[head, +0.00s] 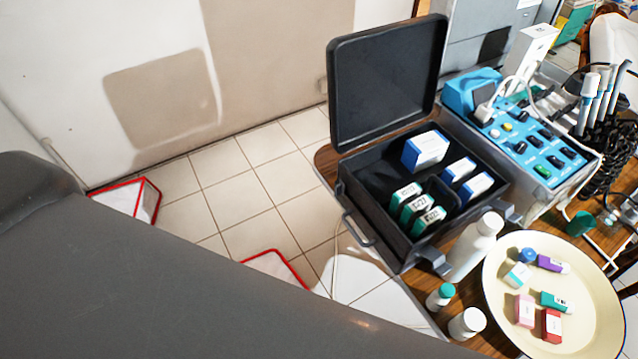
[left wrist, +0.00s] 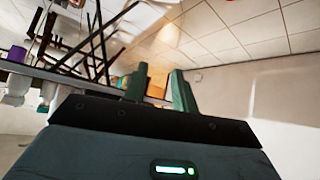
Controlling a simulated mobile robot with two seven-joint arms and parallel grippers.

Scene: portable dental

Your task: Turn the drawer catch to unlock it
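I cannot make out a drawer or its catch in either view. An open black case (head: 398,258) stands on the wooden table in the head view, with its lid (head: 385,80) raised. Its front has dark latches (head: 434,262) and a side handle (head: 357,231). My left gripper (left wrist: 159,88) shows in the left wrist view, with its two green fingers apart and nothing visible between them. It does not show in the head view, so its place relative to the case is unclear. My right gripper is in neither view.
A cream plate (head: 497,288) with several small boxes is at the lower right. White bottles (head: 474,248) stand between it and the case. A blue control unit (head: 520,145) with hanging instruments stands behind. Tiled floor (head: 250,195) lies left of the table.

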